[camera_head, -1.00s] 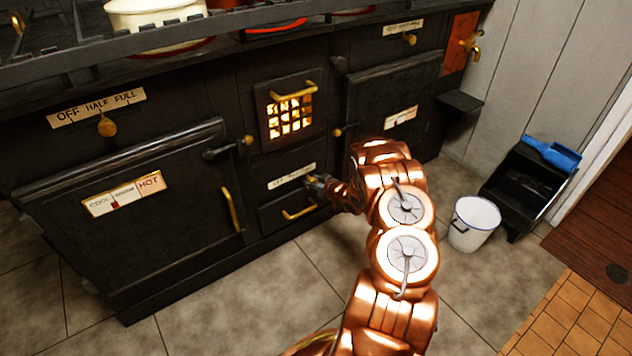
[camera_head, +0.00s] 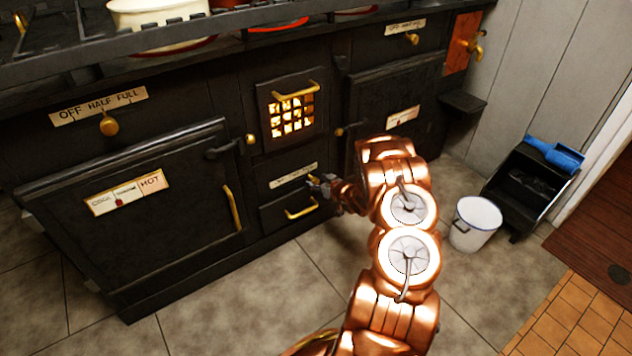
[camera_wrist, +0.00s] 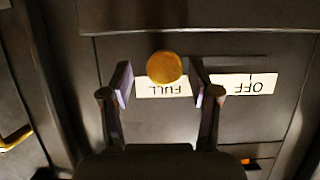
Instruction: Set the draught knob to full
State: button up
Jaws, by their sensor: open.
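The draught knob (camera_wrist: 164,67) is a round brass knob. In the wrist view it lies between my fingertips, with a gap on both sides, and lines up with FULL on the upside-down label plate (camera_wrist: 163,90). OFF stands at the plate's other end, and a finger covers part of the middle. My gripper (camera_wrist: 161,82) is open around the knob. In the head view my gripper (camera_head: 320,182) is at the right end of the small plate (camera_head: 291,175) below the fire grate, and it hides the knob there.
The lit grate door (camera_head: 290,110) is above my gripper, and a lower door with a brass handle (camera_head: 301,209) is below. Another OFF HALF FULL plate (camera_head: 98,106) with its knob (camera_head: 109,126) is at left. A white bucket (camera_head: 475,223) stands at right on open floor.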

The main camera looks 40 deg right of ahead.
jog(key=v, duration=1)
jog(key=shift+r, duration=0.1)
dwell(0.3)
